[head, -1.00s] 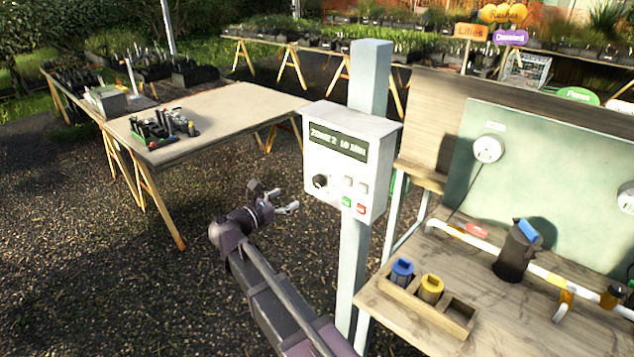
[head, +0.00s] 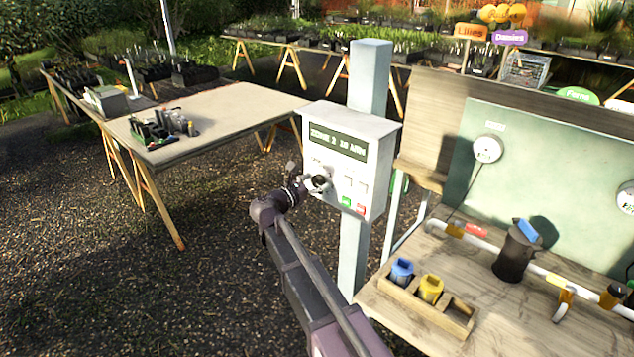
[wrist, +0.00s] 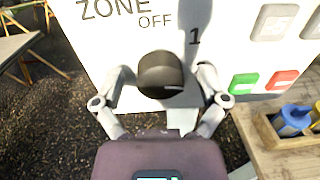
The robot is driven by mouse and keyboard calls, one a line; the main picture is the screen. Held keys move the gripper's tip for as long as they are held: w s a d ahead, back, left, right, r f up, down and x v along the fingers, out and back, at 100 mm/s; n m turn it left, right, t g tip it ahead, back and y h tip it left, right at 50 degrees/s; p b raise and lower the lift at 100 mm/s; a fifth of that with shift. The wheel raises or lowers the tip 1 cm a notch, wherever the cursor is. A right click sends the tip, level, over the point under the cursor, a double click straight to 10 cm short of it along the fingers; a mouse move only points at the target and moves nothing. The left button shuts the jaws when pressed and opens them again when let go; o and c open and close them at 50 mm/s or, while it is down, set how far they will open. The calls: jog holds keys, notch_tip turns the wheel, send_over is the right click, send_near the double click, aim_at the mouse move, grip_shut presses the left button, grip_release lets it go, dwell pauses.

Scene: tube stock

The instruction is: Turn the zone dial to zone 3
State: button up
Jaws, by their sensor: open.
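The zone dial (wrist: 160,76) is a round dark knob on the front of a white control box (head: 376,172). In the wrist view the words ZONE and OFF and the figure 1 show above it; the marks for the other zones are hidden or out of view. The display (head: 338,142) appears to read zone 2, 10 min. My gripper (head: 314,180) is at the box front, with its open fingers on either side of the dial. I cannot tell whether either finger touches it. The way the dial points is unclear.
Green (wrist: 243,83) and red (wrist: 281,80) buttons sit right of the dial, with grey buttons (wrist: 274,22) above. The box is on a pale post (head: 368,75). A wooden bench (head: 395,325) with blue and yellow knobbed items in a tray stands right.

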jog(key=shift+c, duration=0.2)
jog(key=c, duration=1.1)
jog(key=shift+m, duration=0.3)
jog(key=m, duration=0.4)
jog(key=shift+d, duration=0.1)
jog(key=m, duration=0.5)
jog(key=shift+p, duration=0.3)
